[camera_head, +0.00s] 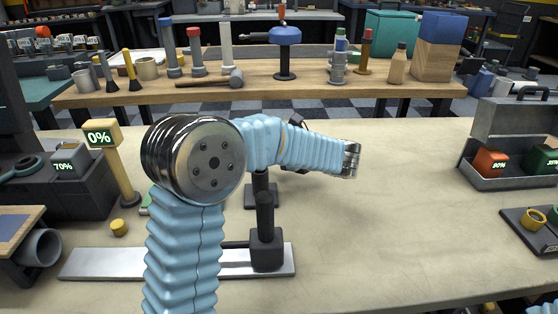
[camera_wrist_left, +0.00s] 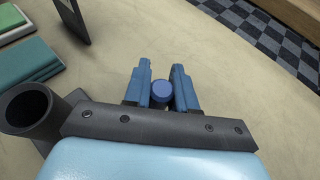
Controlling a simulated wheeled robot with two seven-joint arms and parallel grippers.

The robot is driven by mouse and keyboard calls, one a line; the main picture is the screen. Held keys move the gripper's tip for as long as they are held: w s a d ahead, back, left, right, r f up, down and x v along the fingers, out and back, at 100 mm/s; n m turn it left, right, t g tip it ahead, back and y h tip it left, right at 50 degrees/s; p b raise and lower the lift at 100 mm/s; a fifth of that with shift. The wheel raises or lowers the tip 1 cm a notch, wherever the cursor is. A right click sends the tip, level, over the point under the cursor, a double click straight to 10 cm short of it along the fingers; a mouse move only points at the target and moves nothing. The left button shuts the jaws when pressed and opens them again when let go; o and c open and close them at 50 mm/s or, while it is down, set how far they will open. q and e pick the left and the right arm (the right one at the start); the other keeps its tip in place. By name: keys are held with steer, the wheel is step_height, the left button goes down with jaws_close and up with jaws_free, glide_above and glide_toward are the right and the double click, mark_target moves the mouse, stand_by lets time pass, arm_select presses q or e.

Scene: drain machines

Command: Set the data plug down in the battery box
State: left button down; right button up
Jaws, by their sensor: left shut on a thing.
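My left gripper (camera_wrist_left: 161,90) is shut on a small blue round-ended piece, seemingly the data plug (camera_wrist_left: 161,93), between its two blue fingers in the left wrist view. Only the plug's round end shows; its far part is hidden. In the head view my left arm reaches across the middle of the table, and its fingers and the plug cannot be made out. The battery box (camera_head: 528,118) is an open grey case with a handle at the right, well apart from the arm. It holds a red 80% battery (camera_head: 490,163) and a green battery (camera_head: 542,160). My right gripper is out of view.
A black post (camera_head: 266,228) on a pale base plate (camera_head: 100,265) stands behind my left arm. A yellow 0% sign (camera_head: 102,136) and a 70% block (camera_head: 65,165) are at the left. A dark tray (camera_head: 523,232) lies at the right. The table between arm and box is clear.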

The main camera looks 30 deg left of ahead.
mark_target(279, 172)
arm_select(q)
steer(key=shift+f, duration=1.55)
steer(key=shift+f, duration=0.15)
steer(key=c, duration=0.9)
jaws_free()
